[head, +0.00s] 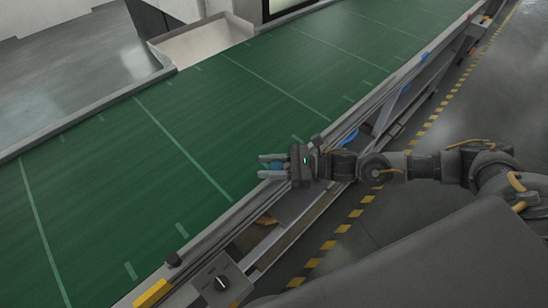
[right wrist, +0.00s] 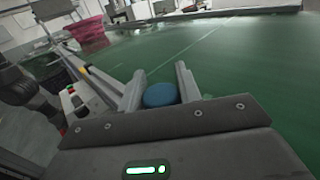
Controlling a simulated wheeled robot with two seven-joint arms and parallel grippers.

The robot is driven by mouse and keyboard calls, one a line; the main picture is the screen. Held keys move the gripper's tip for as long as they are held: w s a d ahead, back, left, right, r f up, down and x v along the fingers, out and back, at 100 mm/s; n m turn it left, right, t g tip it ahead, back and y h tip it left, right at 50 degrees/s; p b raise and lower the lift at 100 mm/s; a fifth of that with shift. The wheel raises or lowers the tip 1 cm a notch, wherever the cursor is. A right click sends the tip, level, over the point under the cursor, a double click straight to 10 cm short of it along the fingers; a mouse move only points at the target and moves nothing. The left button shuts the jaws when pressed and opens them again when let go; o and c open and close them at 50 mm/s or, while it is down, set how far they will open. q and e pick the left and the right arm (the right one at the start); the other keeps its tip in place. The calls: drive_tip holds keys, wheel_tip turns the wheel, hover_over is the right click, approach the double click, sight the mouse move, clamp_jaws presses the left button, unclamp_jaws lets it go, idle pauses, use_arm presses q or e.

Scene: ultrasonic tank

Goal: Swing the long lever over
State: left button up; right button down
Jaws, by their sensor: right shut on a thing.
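My right gripper (head: 263,166) reaches in from the right over the near edge of the green conveyor belt (head: 190,130). It is shut on a small rounded blue thing (head: 277,166). In the right wrist view the blue thing (right wrist: 160,95) sits between the two grey fingers (right wrist: 160,82), close to the palm. Its lower part is hidden by the gripper body. I cannot make out a long lever for sure in either view, nor tell whether the blue thing is part of one. My left gripper is not in view.
Blue things lie on the shelf below the rail. Yellow-black tape (head: 343,229) marks the floor. A pink basket (right wrist: 88,30) stands beyond. The belt is clear.

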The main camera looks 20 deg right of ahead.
drive_tip(key=shift+s+f, duration=0.1)
drive_tip(key=shift+s, duration=0.05)
idle(0.3)
drive_tip(key=c, duration=1.2)
unclamp_jaws()
drive_tip(key=shift+c, duration=0.2)
drive_tip(key=shift+o, duration=1.2)
drive_tip(key=shift+s+d, duration=0.15)
drive_tip(key=shift+d, duration=0.1)
drive_tip(key=b+v, duration=0.5)
drive_tip(key=v, duration=0.5)
drive_tip(key=shift+s+d, duration=0.2)
drive_tip(key=shift+d, duration=0.05)
